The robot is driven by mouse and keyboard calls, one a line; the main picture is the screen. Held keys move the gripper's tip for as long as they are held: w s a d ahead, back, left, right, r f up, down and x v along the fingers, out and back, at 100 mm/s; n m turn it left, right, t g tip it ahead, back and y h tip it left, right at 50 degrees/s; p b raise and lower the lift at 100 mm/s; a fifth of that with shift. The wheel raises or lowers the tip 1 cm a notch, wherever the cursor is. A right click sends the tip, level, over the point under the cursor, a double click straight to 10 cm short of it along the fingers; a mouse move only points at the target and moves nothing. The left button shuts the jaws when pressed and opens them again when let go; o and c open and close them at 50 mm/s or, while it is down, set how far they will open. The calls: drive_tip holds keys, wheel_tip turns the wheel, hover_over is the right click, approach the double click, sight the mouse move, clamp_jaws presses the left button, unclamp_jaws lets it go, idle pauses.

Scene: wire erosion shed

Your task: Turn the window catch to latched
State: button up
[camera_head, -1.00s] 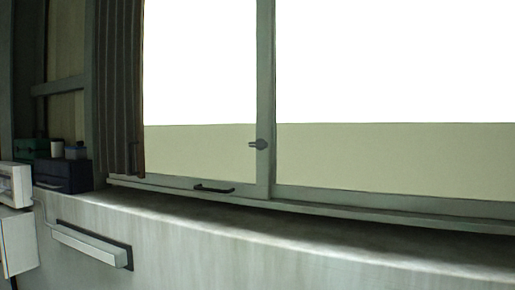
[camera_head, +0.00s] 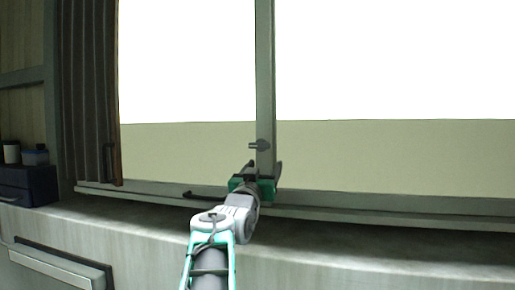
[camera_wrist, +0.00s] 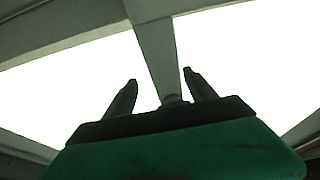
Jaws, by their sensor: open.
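The window catch (camera_head: 260,145) is a small grey lever on the upright bar (camera_head: 265,70) between the two panes. Its handle points left, roughly level. My gripper (camera_head: 265,166) is open and just below the catch in the head view, with nothing between its fingers. In the wrist view my gripper (camera_wrist: 160,90) shows two dark fingers spread apart, pointing up toward the window. A small part of the catch (camera_wrist: 172,99) shows between the finger bases, in front of the bar (camera_wrist: 160,55). I cannot tell whether a finger touches it.
A black pull handle (camera_head: 203,194) sits on the lower window frame, partly behind my arm. A folded shutter (camera_head: 88,100) stands at the left. A dark blue box (camera_head: 28,186) and small containers are at the far left. The pale sill (camera_head: 380,245) is clear.

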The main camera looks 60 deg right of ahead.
sight(258, 148)
drive_tip(key=shift+h, duration=0.4)
drive_tip(key=a+r, duration=0.1)
drive_tip(key=r, duration=0.1)
drive_tip(key=a+r, duration=0.1)
drive_tip(key=r, duration=0.1)
drive_tip(key=a+r+p, duration=0.1)
drive_tip(key=a+r, duration=0.1)
drive_tip(key=shift+w, duration=0.3)
drive_tip(key=shift+w+d, duration=0.1)
drive_tip(key=shift+d, duration=0.15)
drive_tip(key=shift+d+f, duration=0.35)
drive_tip(key=shift+d, duration=0.4)
drive_tip(key=shift+a+r, duration=0.2)
drive_tip(key=shift+a, duration=0.4)
drive_tip(key=shift+c, duration=0.7)
drive_tip(key=shift+d+f, duration=0.15)
drive_tip(key=shift+d, duration=0.2)
drive_tip(key=c, duration=0.3)
drive_tip(key=shift+a, duration=0.1)
drive_tip(key=shift+c, duration=0.8)
drive_tip(key=c, duration=0.8)
